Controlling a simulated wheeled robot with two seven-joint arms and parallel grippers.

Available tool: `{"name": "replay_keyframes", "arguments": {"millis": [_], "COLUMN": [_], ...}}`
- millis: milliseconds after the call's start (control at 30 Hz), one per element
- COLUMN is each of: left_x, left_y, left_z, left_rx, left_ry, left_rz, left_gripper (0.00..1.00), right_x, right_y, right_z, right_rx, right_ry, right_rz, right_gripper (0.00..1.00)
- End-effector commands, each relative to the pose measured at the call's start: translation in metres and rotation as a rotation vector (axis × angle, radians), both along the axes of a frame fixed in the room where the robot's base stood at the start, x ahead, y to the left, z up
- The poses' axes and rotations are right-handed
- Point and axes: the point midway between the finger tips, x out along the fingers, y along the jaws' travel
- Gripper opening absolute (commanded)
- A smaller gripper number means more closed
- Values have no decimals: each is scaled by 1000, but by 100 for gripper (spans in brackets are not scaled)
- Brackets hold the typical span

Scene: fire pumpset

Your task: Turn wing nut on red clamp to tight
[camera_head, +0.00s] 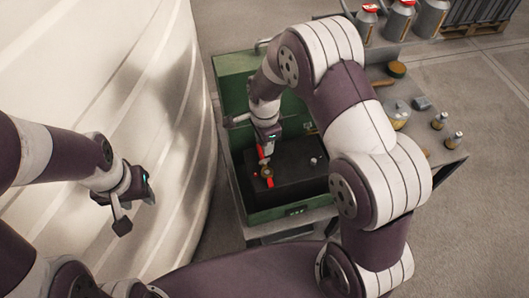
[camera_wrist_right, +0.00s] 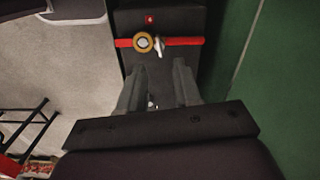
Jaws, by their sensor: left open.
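The red clamp (camera_head: 268,182) is a red bar on top of a black block inside the green case. It also shows in the right wrist view as a red bar (camera_wrist_right: 185,41) with a round brass-coloured ring. A small pale metal wing nut (camera_wrist_right: 158,47) sits beside the ring, at the bar's middle. My right gripper (camera_wrist_right: 157,68) is open, its two fingers apart and pointing at the bar. The wing nut appears just beyond the fingertips, with nothing between the fingers. My left gripper (camera_head: 136,212) is open and empty, far to the left beside the pale tank.
The green case (camera_head: 232,65) stands open around the black block (camera_head: 300,178). A large pale ribbed tank (camera_head: 120,60) fills the left. A grey table (camera_head: 445,160) with bottles and a brush is at the right. Red-topped canisters (camera_head: 398,20) stand at the back.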

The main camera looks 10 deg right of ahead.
Motion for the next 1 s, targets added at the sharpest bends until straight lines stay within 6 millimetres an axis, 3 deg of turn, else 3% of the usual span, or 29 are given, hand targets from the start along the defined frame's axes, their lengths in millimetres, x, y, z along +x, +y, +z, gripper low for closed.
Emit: {"name": "replay_keyframes", "arguments": {"millis": [100,300,833,933,1000], "left_x": [0,0,0,0,0], "left_y": [0,0,0,0,0], "left_z": [-1,-1,-1,-1,-1], "left_rx": [0,0,0,0,0], "left_ry": [0,0,0,0,0], "left_rz": [0,0,0,0,0], "left_gripper": [43,43,43,43,43], "right_x": [0,-1,0,1,-14], "right_y": [0,0,0,0,-2], "right_z": [28,50,52,51,44], "right_rx": [1,0,0,0,0], "right_ry": [-3,2,1,-10,6], "right_rz": [0,0,11,167,415], "right_gripper": [33,33,33,33,33]}}
